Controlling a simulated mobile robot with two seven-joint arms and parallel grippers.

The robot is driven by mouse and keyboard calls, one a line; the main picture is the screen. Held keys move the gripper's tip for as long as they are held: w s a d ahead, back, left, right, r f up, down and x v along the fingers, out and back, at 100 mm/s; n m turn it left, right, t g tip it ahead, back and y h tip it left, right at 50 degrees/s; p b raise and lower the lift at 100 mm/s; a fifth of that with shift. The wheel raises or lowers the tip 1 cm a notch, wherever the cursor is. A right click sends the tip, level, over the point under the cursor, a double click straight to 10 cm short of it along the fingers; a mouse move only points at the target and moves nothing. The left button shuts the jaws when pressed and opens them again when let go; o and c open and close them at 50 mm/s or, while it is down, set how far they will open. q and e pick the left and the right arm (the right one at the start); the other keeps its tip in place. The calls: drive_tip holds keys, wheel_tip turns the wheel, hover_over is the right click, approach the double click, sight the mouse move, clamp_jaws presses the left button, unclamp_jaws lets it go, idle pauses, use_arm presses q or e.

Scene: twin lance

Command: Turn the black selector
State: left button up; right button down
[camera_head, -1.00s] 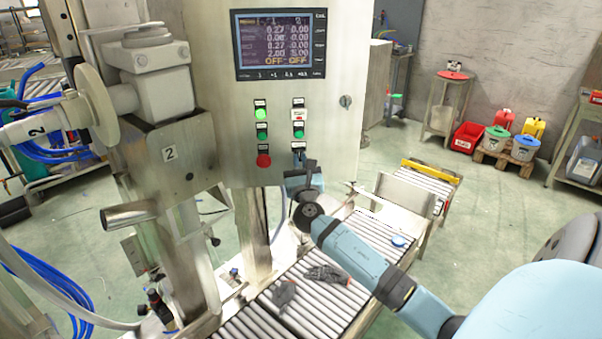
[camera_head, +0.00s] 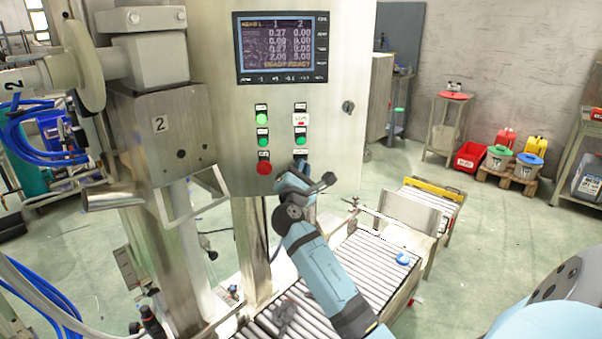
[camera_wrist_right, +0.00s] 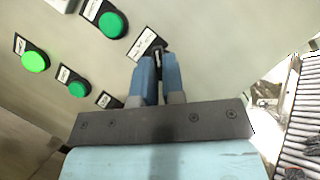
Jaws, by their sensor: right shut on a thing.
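The black selector (camera_head: 300,155) is at the bottom of the right column of controls on the steel panel, mostly hidden by my gripper. In the right wrist view a small dark part of the selector (camera_wrist_right: 161,50) shows at the fingertips. My right gripper (camera_head: 301,165) is at the panel with its blue fingers (camera_wrist_right: 158,70) closed on the selector. The label above the selector (camera_wrist_right: 146,45) is partly visible. My left gripper is in neither view.
The panel has a screen (camera_head: 282,47), green buttons (camera_head: 262,119) and a red button (camera_head: 264,168) left of my gripper. A key switch (camera_head: 348,107) is at the right. A roller conveyor (camera_head: 375,262) runs below.

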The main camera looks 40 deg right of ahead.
drive_tip(key=shift+r+m+g, duration=0.2)
drive_tip(key=shift+m+g, duration=0.1)
drive_tip(key=shift+m, duration=0.3)
drive_tip(key=c, duration=1.3)
unclamp_jaws()
drive_tip(key=shift+o, duration=0.4)
drive_tip(key=shift+f, duration=0.1)
drive_tip(key=b+v, duration=0.1)
drive_tip(key=v, duration=1.2)
drive_tip(key=shift+s+a+f+b, duration=0.2)
drive_tip(key=shift+a+b, duration=0.15)
